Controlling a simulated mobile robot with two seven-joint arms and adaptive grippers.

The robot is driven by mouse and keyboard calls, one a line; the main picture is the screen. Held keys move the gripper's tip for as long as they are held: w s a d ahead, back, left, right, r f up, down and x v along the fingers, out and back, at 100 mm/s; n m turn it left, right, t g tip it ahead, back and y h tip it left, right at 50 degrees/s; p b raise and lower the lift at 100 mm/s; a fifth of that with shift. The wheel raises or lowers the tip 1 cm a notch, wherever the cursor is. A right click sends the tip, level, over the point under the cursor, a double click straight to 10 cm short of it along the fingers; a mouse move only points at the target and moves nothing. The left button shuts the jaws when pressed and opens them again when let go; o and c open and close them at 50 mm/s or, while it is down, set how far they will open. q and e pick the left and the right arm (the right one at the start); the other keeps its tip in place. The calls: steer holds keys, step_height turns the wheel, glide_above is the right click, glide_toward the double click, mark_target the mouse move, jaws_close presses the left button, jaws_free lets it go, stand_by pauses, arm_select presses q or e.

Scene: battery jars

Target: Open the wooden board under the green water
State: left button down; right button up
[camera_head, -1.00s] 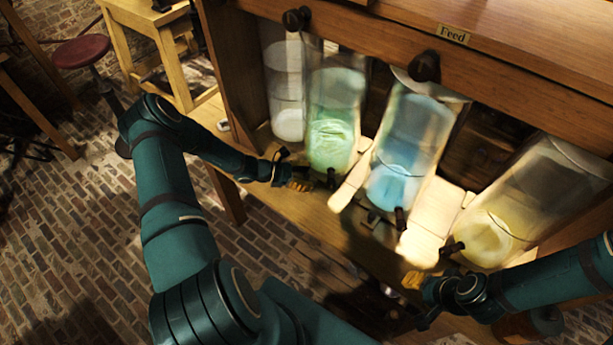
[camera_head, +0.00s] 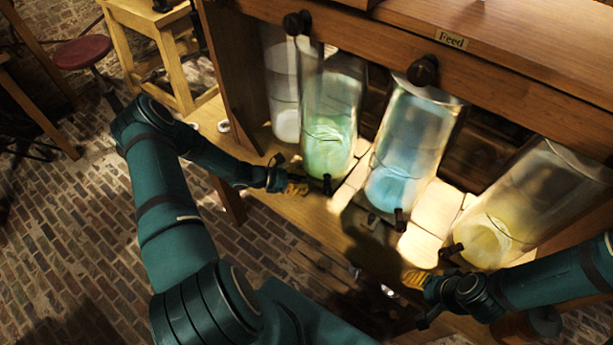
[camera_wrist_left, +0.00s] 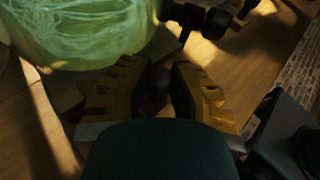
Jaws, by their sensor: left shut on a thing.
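The green-water jar (camera_head: 330,135) stands upright behind my left gripper, with a dark tap (camera_head: 327,185) low on its front. Its green base also fills the upper left of the left wrist view (camera_wrist_left: 85,35). My left gripper (camera_head: 297,188) is at the front of the wooden ledge, below and left of this jar. In the left wrist view, its yellow fingers are closed around a small dark round knob (camera_wrist_left: 156,88). The wooden board itself is mostly hidden and dim there. My right gripper (camera_head: 414,279) is at the ledge's front right; its jaws are too unclear to judge.
A blue-water jar (camera_head: 412,145), a yellowish jar (camera_head: 535,205) and a pale jar (camera_head: 285,85) stand along the wooden cabinet (camera_head: 340,35). A black tap (camera_wrist_left: 195,18) lies close to my left fingers. A wooden stool (camera_head: 150,45) stands left. The brick floor (camera_head: 90,240) is open.

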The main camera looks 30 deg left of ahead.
arm_select(q)
steer(key=s+a+p, duration=0.1)
steer(key=s+p, duration=0.2)
steer(key=s, duration=2)
steer(key=shift+a, duration=0.25)
steer(key=shift+f, duration=0.1)
steer(key=c, duration=0.8)
jaws_free()
steer(key=shift+p, duration=0.3)
steer(key=v, duration=1.2)
steer(key=shift+w+a, duration=0.1)
